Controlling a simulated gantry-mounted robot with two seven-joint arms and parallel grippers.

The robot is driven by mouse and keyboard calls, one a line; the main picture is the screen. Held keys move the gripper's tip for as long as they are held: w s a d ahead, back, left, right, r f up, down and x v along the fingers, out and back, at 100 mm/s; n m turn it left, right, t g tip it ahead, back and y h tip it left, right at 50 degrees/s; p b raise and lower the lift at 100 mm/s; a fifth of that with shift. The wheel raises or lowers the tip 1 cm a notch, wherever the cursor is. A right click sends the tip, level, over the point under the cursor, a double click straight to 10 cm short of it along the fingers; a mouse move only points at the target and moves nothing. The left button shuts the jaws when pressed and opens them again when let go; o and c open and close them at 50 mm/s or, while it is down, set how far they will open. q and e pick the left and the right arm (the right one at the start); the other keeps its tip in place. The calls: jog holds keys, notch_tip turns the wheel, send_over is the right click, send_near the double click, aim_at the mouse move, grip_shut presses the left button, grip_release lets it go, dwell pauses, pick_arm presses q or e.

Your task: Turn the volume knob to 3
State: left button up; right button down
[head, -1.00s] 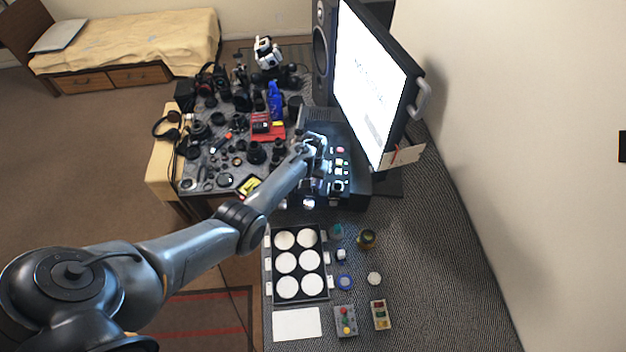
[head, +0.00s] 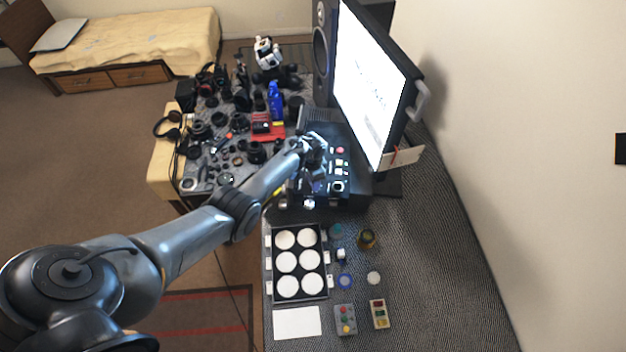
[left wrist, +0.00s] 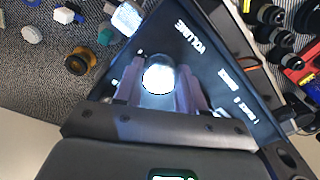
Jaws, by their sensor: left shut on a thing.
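The black control box (head: 357,198) stands beside the monitor. In the left wrist view its dark panel (left wrist: 228,88) carries the white word VOLUME. A round, bright, shiny volume knob (left wrist: 158,78) sits on that panel. My left gripper (left wrist: 158,88) is shut on the knob, one finger on each side. In the head view my left gripper (head: 316,184) reaches down onto the box and hides the knob. The knob's pointer and any scale numbers cannot be read. My right gripper is not in view.
The monitor (head: 372,85) stands close to the right of the box. A tray with white discs (head: 328,265) and small jars lie in front. A side table (head: 160,178) full of lens parts is at the left. Bare desk (head: 440,290) lies at the right.

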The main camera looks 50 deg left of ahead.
pick_arm(q)
jog(key=m, duration=0.4)
jog(key=shift+a+m+b, duration=0.1)
jog(key=shift+m+b, duration=0.8)
jog(key=shift+m, duration=1.7)
jog(key=o, duration=1.1)
jog(key=shift+c, duration=0.2)
